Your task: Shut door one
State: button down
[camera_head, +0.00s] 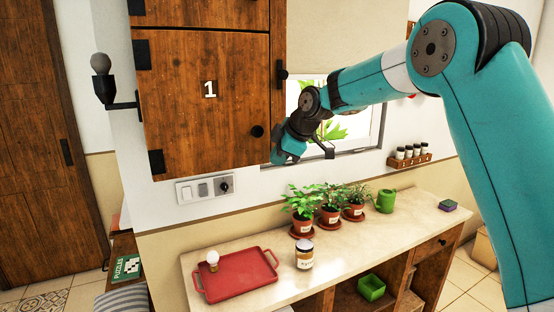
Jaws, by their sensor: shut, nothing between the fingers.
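Door one (205,105) is a brown wooden cabinet door with a white "1", on the wall at upper left. Its black hinges are on its left side and its round black knob (257,131) is near its right edge. The door looks flush or nearly flush with the cabinet; I cannot tell if a small gap is left. My gripper (328,152) is shut and empty, just right of the door and slightly below knob height, in front of the window. My wrist partly hides the gripper.
Below is a counter (340,262) with a red tray (235,278), a jar (305,256), potted plants (303,224) and a green watering can (386,201). A wall lamp (102,78) sticks out left of the door. A switch panel (204,188) is under it.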

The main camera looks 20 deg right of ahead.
jog(key=shift+w+d, duration=0.1)
jog(key=shift+w, duration=0.1)
jog(key=shift+d, duration=0.15)
jog(key=s+d+f+b+v, duration=0.15)
jog(key=b+v, duration=0.35)
jog(key=v, duration=0.7)
jog(key=s+a+f+m+g+b, duration=0.1)
jog(key=s+a+f+m, duration=0.1)
jog(key=s+a+f, duration=0.4)
jog(key=s+a+f+m+g+b, duration=0.1)
jog(key=s+a+f+m+g, duration=0.1)
jog(key=s+a, duration=0.45)
jog(key=s+f+m+g, duration=0.1)
jog(key=s+f, duration=0.3)
jog(key=s, duration=0.3)
jog(key=s+f+m+g+b, duration=0.1)
jog(key=s+f, duration=0.3)
jog(key=s, duration=0.4)
jog(key=s+a+f+m+g+b, duration=0.1)
jog(key=s+f, duration=0.3)
jog(key=s, duration=0.4)
jog(key=shift+f+m, duration=0.35)
jog(key=shift+m, duration=0.35)
